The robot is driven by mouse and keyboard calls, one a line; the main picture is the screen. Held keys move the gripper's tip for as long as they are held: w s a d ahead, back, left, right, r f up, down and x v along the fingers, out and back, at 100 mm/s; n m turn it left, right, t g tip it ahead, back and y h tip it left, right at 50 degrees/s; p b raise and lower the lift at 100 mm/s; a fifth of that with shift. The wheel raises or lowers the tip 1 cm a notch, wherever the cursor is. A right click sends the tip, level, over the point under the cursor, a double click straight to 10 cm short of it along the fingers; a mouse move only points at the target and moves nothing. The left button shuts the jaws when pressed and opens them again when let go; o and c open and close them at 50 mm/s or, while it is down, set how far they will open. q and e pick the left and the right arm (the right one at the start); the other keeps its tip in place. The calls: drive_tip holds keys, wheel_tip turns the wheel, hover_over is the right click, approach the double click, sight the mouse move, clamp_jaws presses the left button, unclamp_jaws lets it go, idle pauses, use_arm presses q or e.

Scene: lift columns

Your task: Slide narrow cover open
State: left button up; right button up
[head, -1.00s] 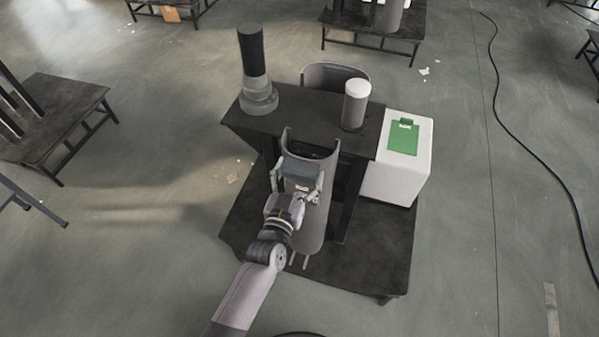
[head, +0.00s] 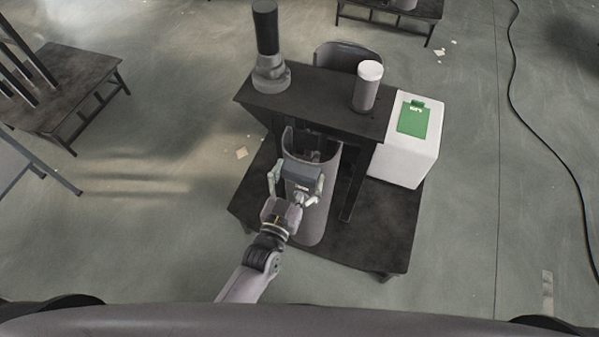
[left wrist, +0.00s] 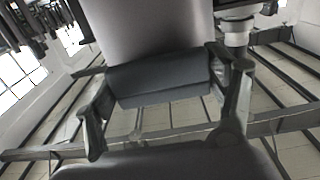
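The narrow cover (head: 314,226) is a tall grey curved shell on the front of the dark column stand, in the middle of the head view. Its upper end sits just below the tabletop's front edge, and the dark inside shows above it. A dark grey block-shaped handle (head: 303,178) sticks out from its face. My left gripper (head: 296,184) has a finger on each side of this handle and appears shut on it. In the left wrist view the handle (left wrist: 160,82) lies between the fingers, with the pale cover (left wrist: 150,25) behind. My right gripper is not in view.
The dark tabletop (head: 300,98) carries a black-and-grey post (head: 267,50) and a white-topped cylinder (head: 367,87). A white box (head: 405,160) with a green panel (head: 413,120) stands to the right. The dark base platform (head: 375,240) lies below. A black cable runs along the far right floor.

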use_arm(q)
drive_tip(key=o, duration=0.3)
drive_tip(key=shift+o, duration=0.2)
drive_tip(key=v, duration=1.2)
idle(0.4)
